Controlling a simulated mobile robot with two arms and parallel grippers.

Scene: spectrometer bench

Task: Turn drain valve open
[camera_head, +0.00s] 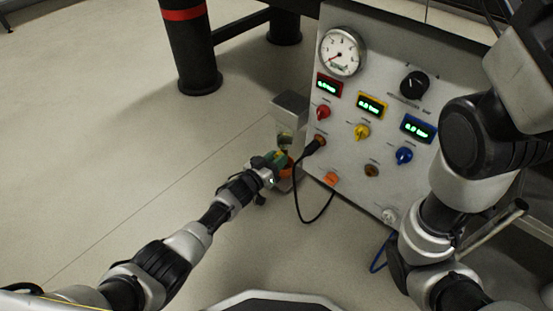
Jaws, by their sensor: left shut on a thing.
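A filter unit (290,106) with a grey box top and a see-through bowl below it stands at the left side of the instrument panel. My left gripper (277,164) is at its lower end, shut on a small part there that I take to be the drain valve. Green and orange pieces show around the fingertips. The fingers hide most of the valve, so I cannot tell how far its handle is turned. My right arm fills the right side of the view, but its gripper does not show.
The grey panel (350,100) carries a round gauge (341,52), a black knob (413,84), lit displays, and red, yellow and blue knobs. A black cable (297,190) loops from the panel close to my left gripper.

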